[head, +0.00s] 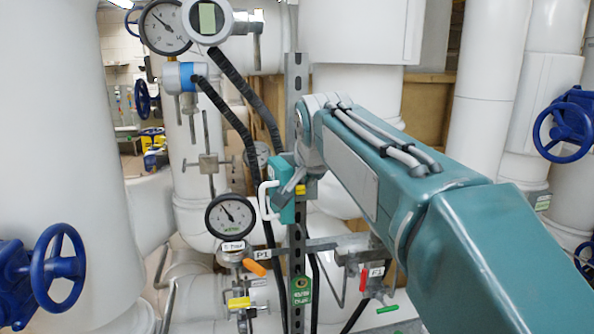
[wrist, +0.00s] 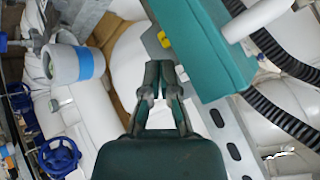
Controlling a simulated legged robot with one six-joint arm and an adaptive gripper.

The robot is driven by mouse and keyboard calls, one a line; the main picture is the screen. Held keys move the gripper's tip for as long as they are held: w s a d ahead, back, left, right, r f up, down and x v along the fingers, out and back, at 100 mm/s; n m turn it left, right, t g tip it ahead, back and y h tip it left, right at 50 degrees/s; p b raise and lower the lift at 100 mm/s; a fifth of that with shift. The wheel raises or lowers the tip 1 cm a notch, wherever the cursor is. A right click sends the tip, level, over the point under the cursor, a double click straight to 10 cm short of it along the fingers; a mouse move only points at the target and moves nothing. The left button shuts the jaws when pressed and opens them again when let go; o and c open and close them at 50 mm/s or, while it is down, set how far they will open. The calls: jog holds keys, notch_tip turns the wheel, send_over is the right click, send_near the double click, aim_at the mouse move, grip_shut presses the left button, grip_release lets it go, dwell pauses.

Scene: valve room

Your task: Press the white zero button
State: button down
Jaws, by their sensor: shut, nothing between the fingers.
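I cannot make out the white zero button in either view. A round white digital gauge (head: 207,18) with a grey-green display stands at the top left of the head view; no button on it can be told apart. My gripper (wrist: 160,74) is in the middle of the wrist view, its dark fingers shut and empty. In the head view the gripper is not clear beyond the end of my teal arm. In the wrist view, a white fitting with a blue band (wrist: 76,64) lies to the left of the fingers, apart from them.
Dial gauges (head: 165,26) (head: 230,217) stand left of my arm. Black corrugated hoses (head: 236,122) run beside a perforated metal strut (head: 296,75). Blue handwheels (head: 58,268) (head: 565,128) stand at both sides. Large white pipes (head: 52,130) crowd the room.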

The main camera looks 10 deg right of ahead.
jog(key=shift+w, duration=1.2)
jog(key=shift+w, duration=0.1)
dwell(0.4)
jog(key=shift+w, duration=0.25)
jog(key=shift+w+r, duration=0.1)
jog(key=shift+w, duration=0.35)
dwell(0.8)
jog(key=shift+s, duration=0.9)
jog(key=s, duration=0.5)
dwell(0.4)
